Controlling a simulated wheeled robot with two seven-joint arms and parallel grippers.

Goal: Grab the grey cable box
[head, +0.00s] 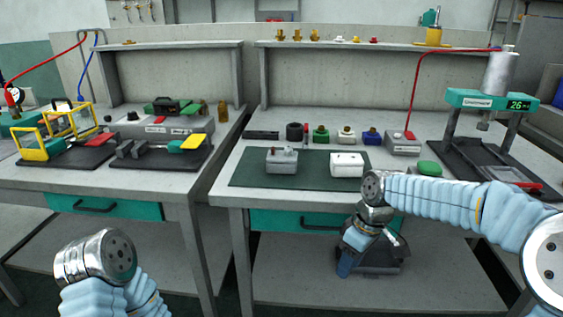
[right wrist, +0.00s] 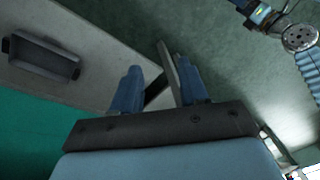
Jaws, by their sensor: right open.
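A small grey box (head: 282,161) with fittings on top sits on the left part of the dark green mat (head: 250,178). Another grey box (head: 405,146), with a red cable at its top, stands right of the mat; I cannot tell for sure which is the cable box. My right gripper (head: 349,262) hangs below the bench top at its front, away from both boxes. In the right wrist view its blue fingers (right wrist: 155,78) are apart and empty. My left wrist is low at the left; its gripper (right wrist: 258,14) is partly cut off in the right wrist view.
A white box (head: 347,165) sits on the mat's right part. Behind are a black ring (head: 294,132) and green, white and blue fittings. A teal-topped press stand (head: 482,100) is at right. The teal drawer (head: 290,221) and bench front edge lie close to my right gripper.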

